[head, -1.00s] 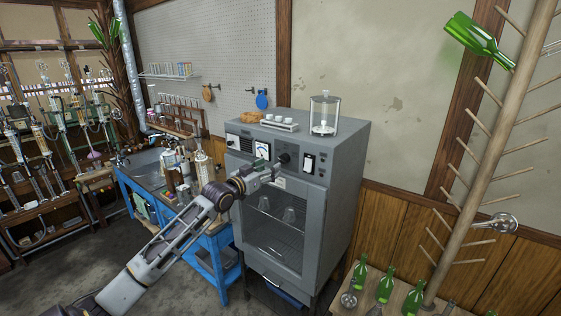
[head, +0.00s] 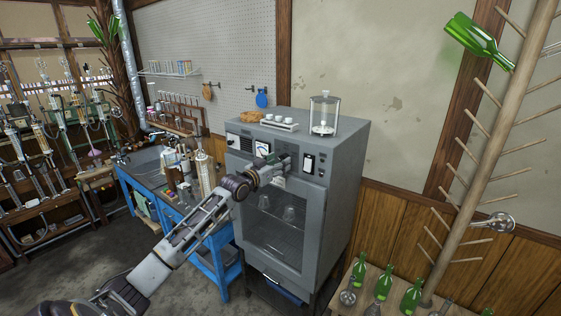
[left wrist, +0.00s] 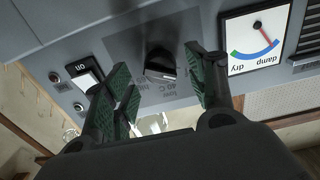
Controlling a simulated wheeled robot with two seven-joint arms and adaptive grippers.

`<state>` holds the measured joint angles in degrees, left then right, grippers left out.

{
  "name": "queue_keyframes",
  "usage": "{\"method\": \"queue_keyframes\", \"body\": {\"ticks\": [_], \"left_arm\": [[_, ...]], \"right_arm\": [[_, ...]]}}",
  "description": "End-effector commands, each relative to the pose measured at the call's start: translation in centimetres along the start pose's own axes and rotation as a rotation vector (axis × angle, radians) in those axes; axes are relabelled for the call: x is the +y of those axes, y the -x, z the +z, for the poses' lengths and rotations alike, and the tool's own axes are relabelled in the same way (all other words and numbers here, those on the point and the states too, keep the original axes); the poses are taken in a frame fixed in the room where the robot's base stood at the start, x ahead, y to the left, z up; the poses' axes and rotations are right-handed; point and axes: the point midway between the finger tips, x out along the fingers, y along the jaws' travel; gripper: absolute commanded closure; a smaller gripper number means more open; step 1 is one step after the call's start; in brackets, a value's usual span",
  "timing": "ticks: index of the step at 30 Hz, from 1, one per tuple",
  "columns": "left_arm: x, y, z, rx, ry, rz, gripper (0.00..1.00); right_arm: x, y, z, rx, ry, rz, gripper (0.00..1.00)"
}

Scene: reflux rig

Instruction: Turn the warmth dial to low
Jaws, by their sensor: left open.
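The warmth dial (left wrist: 160,66) is a black knob on the grey cabinet's front panel, with upside-down printed markings beside it, partly legible as "40 C". In the left wrist view it sits between the two green-padded fingers of my left gripper (left wrist: 162,76), which are spread apart with visible space on each side. I see no clear contact with the knob. In the head view my left gripper (head: 282,165) is at the upper front of the cabinet (head: 315,225) and covers the dial. My right gripper is out of view.
A damp/dry gauge (left wrist: 255,38) and an on switch (left wrist: 84,76) flank the dial on the panel. A glass jar (head: 324,115) and a small tray of cups (head: 280,124) stand on the cabinet top. A blue bench (head: 215,262) is to the left, green bottles (head: 384,283) to the right.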

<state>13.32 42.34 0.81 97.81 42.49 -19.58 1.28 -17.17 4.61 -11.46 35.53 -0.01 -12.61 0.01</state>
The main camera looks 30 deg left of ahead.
Motion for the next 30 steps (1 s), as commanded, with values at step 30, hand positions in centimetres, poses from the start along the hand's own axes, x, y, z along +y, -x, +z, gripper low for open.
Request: {"method": "queue_keyframes", "body": {"ticks": [30], "left_arm": [[0.0, -1.7, 0.0, 0.000, -0.001, 0.000, 0.81]], "right_arm": [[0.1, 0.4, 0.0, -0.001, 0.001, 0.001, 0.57]]}}
